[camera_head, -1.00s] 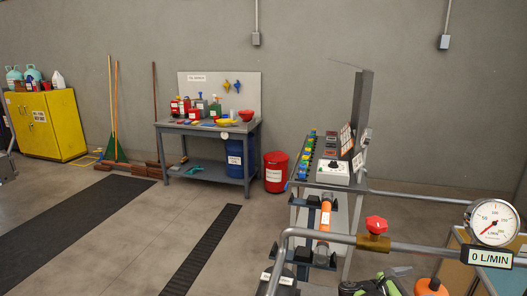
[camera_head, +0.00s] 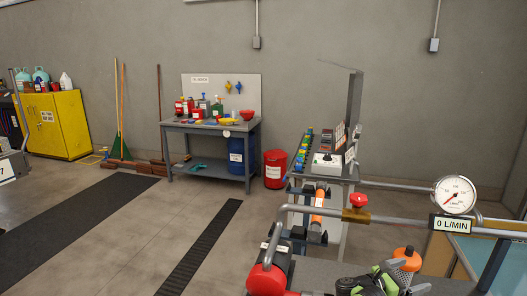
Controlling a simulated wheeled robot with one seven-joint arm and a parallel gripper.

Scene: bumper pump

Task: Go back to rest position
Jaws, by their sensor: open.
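I cannot make out my gripper in the head view. The pump rig stands at the right. Its round gauge (camera_head: 455,194) has a white face, and a label (camera_head: 450,225) below it reads 0 L/MIN. A red valve knob (camera_head: 359,200) sits on the grey pipe (camera_head: 398,219). An orange cylinder (camera_head: 319,200) stands behind the pipe. A red rounded part (camera_head: 266,281) shows at the bottom edge, beside the bent pipe end.
A grey workbench (camera_head: 210,128) with bottles stands by the back wall, beside a red bin (camera_head: 275,169). A yellow cabinet (camera_head: 56,124) is at the left. A green-black object (camera_head: 386,279) and an orange part (camera_head: 406,259) are at the lower right.

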